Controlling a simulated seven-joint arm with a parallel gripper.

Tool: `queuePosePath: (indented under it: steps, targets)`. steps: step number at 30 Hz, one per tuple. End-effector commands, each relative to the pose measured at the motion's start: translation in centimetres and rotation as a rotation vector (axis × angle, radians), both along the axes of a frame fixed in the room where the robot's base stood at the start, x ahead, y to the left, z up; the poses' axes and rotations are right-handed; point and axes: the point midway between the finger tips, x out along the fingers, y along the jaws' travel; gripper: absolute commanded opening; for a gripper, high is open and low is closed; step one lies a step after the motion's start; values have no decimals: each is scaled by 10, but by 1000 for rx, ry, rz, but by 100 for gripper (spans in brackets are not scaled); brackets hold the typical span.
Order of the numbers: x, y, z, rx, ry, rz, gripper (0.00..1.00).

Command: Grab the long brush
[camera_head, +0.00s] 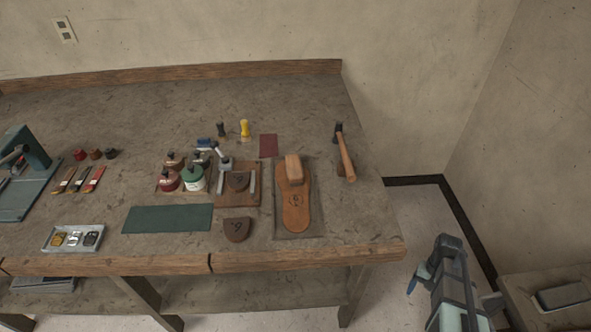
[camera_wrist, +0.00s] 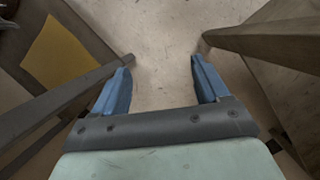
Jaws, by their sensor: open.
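Several slim brushes with dark and red parts lie side by side on the left of the workbench, in the head view: a left one (camera_head: 64,180), a middle one (camera_head: 79,179) and a red one (camera_head: 94,179). A yellow-handled tool (camera_head: 244,128), perhaps a brush, stands at the back middle. I cannot tell for certain which is the long brush. My gripper (camera_wrist: 161,62) is open and empty in the wrist view, its blue fingers apart over bare floor. In the head view my arm is low at the right, off the bench's right end, far from the brushes.
The workbench (camera_head: 310,256) holds jars (camera_head: 195,178), a leather sole (camera_head: 295,208), a hammer (camera_head: 345,155), a green mat (camera_head: 167,219) and a small tray (camera_head: 75,238). A grey box (camera_head: 562,294) sits at the lower right. Bench legs flank my fingers in the wrist view.

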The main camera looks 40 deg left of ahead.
Motion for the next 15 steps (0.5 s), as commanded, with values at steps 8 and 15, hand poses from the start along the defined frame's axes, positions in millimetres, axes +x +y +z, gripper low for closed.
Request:
queuePosePath:
  steps: [8,15]
  targets:
    - [64,65,72,60,-102,109,74]
    - [103,122,144,112,-183,202,74]
